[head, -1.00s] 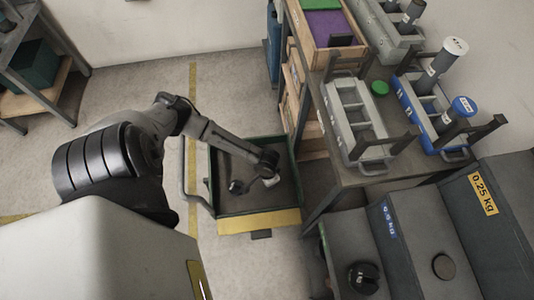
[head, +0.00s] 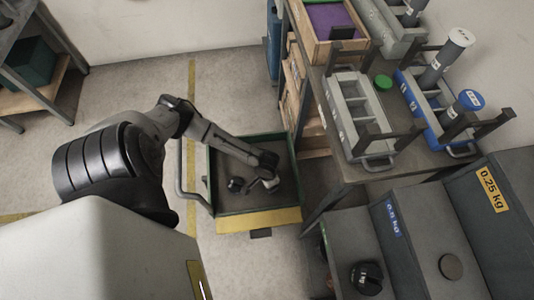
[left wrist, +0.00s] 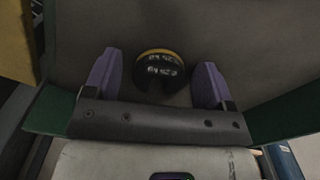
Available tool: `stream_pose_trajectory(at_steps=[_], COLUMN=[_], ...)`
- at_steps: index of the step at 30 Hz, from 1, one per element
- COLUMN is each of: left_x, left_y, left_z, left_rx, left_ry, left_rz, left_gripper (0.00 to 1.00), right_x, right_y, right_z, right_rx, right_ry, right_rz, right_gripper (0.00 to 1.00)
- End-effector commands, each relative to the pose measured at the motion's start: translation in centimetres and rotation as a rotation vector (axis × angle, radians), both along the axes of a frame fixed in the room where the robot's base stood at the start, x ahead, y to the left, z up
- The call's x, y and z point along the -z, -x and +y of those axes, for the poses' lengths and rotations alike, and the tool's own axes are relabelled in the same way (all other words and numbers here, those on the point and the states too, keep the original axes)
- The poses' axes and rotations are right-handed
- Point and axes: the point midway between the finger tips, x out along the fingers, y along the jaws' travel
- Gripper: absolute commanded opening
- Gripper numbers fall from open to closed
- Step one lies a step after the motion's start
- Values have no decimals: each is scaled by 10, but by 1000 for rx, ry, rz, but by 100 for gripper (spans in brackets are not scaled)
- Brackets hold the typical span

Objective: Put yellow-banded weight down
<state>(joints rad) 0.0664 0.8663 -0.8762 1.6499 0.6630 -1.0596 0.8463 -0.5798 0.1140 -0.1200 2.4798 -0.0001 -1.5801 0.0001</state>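The yellow-banded weight (left wrist: 160,72) is black and round, with a yellow band and white lettering. In the left wrist view it is between my left gripper's two purple fingers (left wrist: 159,75), with visible gaps on both sides. The fingers are spread open. In the head view my left gripper (head: 258,185) is low inside the green-rimmed cart (head: 262,217), with a small dark round thing (head: 236,184), seemingly the weight, just left of it on the tray floor. My right gripper is not in view.
A bench (head: 345,172) at right holds a grey rack (head: 347,115) and a blue rack (head: 437,125) with cylinders. Grey stepped blocks (head: 415,235) labelled 0.5 kg and 0.25 kg stand at lower right, with a black knobbed weight (head: 366,278). The cart's tray floor is otherwise clear.

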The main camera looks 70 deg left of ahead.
Motion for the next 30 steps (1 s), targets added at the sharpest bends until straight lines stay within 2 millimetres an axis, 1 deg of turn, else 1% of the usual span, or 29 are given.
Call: stream_pose_trajectory(at_steps=[6,9,11,18,24,30], left_x=[-1,-6,-14,-60,-94,-115], left_y=[0,0,0,0,0,0], left_z=[0,1,1,0,0,0], left_rx=[0,0,-1,0,0,-1], left_ry=[0,-1,-1,0,1,0], left_rz=[0,-1,0,0,-1,0], left_gripper=[77,77,77,77,77,77], right_x=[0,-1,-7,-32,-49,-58], right_y=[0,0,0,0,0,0], right_z=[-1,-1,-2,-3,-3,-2], right_rx=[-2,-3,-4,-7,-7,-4], right_ry=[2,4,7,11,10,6], right_rz=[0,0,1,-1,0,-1], right_gripper=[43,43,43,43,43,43])
